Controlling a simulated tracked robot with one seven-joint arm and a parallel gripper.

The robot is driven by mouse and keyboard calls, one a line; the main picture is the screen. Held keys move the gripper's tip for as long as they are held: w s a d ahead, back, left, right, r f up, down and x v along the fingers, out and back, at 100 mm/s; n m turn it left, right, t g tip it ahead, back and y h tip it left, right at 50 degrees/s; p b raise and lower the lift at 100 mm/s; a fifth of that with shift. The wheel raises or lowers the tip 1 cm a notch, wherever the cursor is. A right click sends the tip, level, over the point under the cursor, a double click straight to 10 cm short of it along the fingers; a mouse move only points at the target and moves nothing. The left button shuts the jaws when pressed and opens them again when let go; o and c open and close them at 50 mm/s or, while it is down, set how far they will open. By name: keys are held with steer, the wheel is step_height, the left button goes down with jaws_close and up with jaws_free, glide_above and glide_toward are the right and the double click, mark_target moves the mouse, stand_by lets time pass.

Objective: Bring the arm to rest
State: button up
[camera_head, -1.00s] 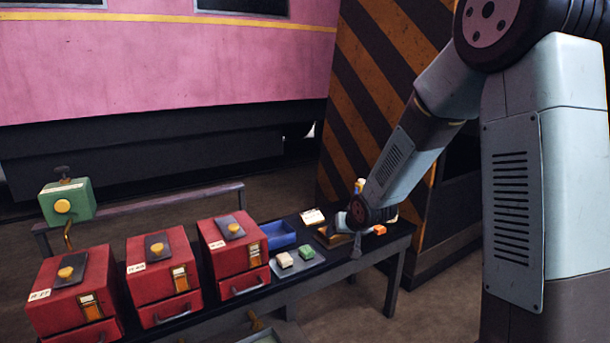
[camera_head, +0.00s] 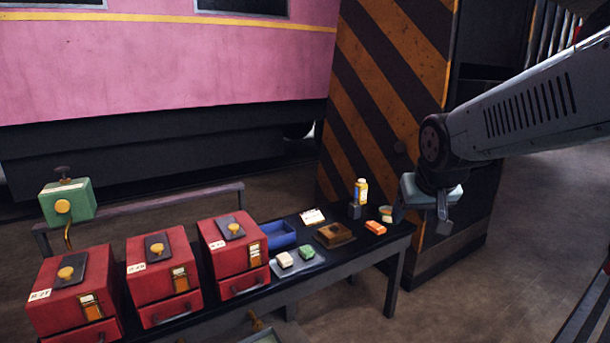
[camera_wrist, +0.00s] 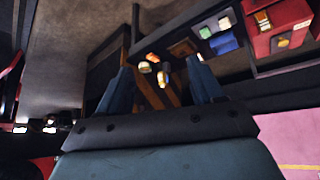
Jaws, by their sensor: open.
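My gripper (camera_head: 444,215) hangs at the end of my arm on the right of the head view, beyond the right end of the black bench (camera_head: 340,262). It is apart from the bench and from everything on it. In the wrist view my gripper (camera_wrist: 165,85) shows two dark blue fingers spread apart, with nothing held between them. The bench and its small items show beyond the fingers in the wrist view.
Three red boxes (camera_head: 160,270) with yellow knobs stand on the bench, beside a blue tray (camera_head: 280,235), a brown block (camera_head: 333,235), an orange block (camera_head: 375,227) and a yellow bottle (camera_head: 361,191). A striped pillar (camera_head: 385,100) stands behind.

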steer(key=s+d+r+g, duration=0.1)
steer(key=s+r, duration=0.1)
steer(key=s, duration=1)
steer(key=shift+s+d+r, duration=0.2)
steer(key=shift+d+r, duration=0.05)
steer(key=shift+d, duration=0.05)
